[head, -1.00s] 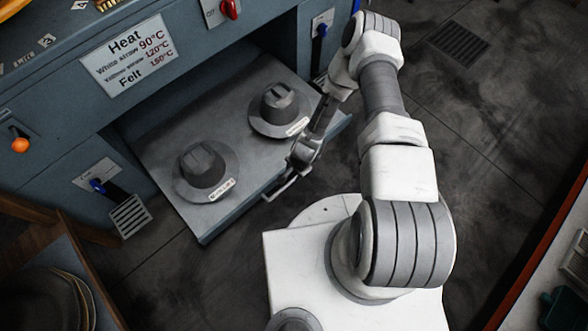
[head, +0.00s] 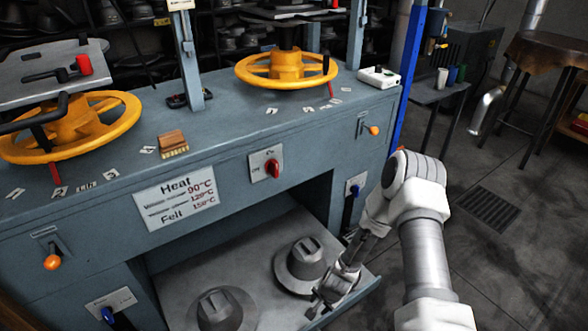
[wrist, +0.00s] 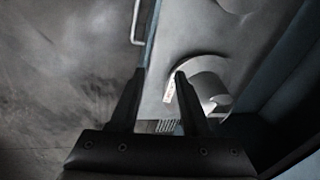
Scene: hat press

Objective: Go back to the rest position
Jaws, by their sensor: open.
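My gripper (head: 322,298) is low over the front right part of the pulled-out drawer (head: 262,318), just right of the right grey hat (head: 303,264). In the wrist view my gripper (wrist: 160,72) shows two dark fingers spread apart with nothing between them. Beyond the fingertips are the pale drawer surface (wrist: 182,40), a grey hat (wrist: 210,78) with a small label, and the drawer's bar handle (wrist: 137,22). The left grey hat (head: 222,312) is partly cut off by the head view's lower edge.
The blue-grey press cabinet (head: 325,115) stands behind the drawer, with yellow handwheels (head: 287,70), a red switch (head: 265,164) and a heat sign (head: 177,195). A blue post (head: 408,75) and a side table (head: 440,92) stand to the right.

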